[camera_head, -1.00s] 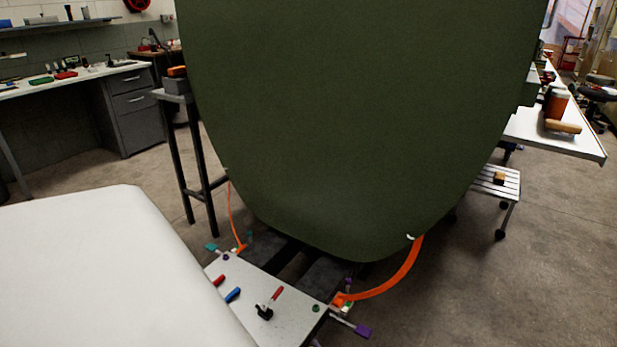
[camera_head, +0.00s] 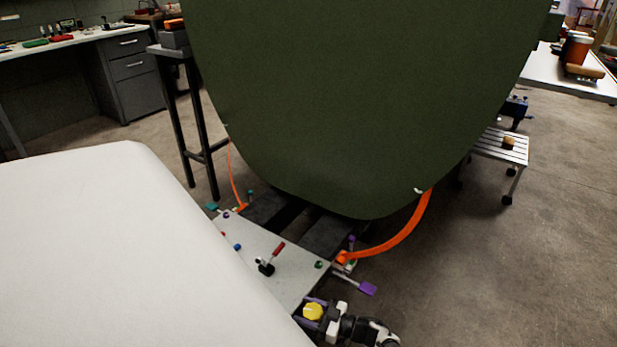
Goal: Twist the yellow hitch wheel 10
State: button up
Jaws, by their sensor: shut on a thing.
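The yellow hitch wheel (camera_head: 313,311) shows near the bottom edge, just off the front corner of the grey plate. It sits among purple parts. My gripper (camera_head: 328,318) reaches it from the right, with its pale and black body low in the picture. The jaws are shut on the wheel. The fingertips are small here, and part of their contact with the wheel is hidden.
The grey plate (camera_head: 262,262) carries a red-handled clamp (camera_head: 272,257). Orange straps (camera_head: 405,236) run from it to the large dark green panel (camera_head: 345,110). A slatted step (camera_head: 500,148) stands to the right. The floor at lower right is clear.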

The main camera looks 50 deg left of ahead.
jog(key=n+g+h+b, duration=0.1)
jog(key=g+h+b, duration=0.1)
jog(key=b, duration=0.1)
jog(key=n+g+h+b, duration=0.2)
jog(key=b, duration=0.1)
jog(key=f+n+g+h+b, duration=0.1)
jog(key=n+g+b, duration=0.1)
jog(key=b, duration=0.2)
jog(key=shift+s+d+h, duration=0.2)
jog(key=shift+s+h, duration=0.05)
jog(key=shift+h, duration=0.15)
jog(key=n+h+b, duration=0.1)
jog(key=b, duration=0.1)
jog(key=n+g+h+b, duration=0.1)
jog(key=b, duration=0.1)
jog(key=shift+s+d+r+g, duration=0.1)
jog(key=shift+d+g, duration=0.05)
jog(key=shift+g, duration=0.15)
jog(key=n+h+b, duration=0.1)
jog(key=h+b, duration=0.1)
jog(key=b, duration=0.1)
jog(key=shift+d+r+n+g+h, duration=0.15)
jog(key=shift+r+n+g+h, duration=0.15)
jog(key=shift+n+g+h, duration=0.1)
jog(key=shift+r, duration=0.1)
jog(key=o, duration=1)
jog(key=shift+c, duration=0.2)
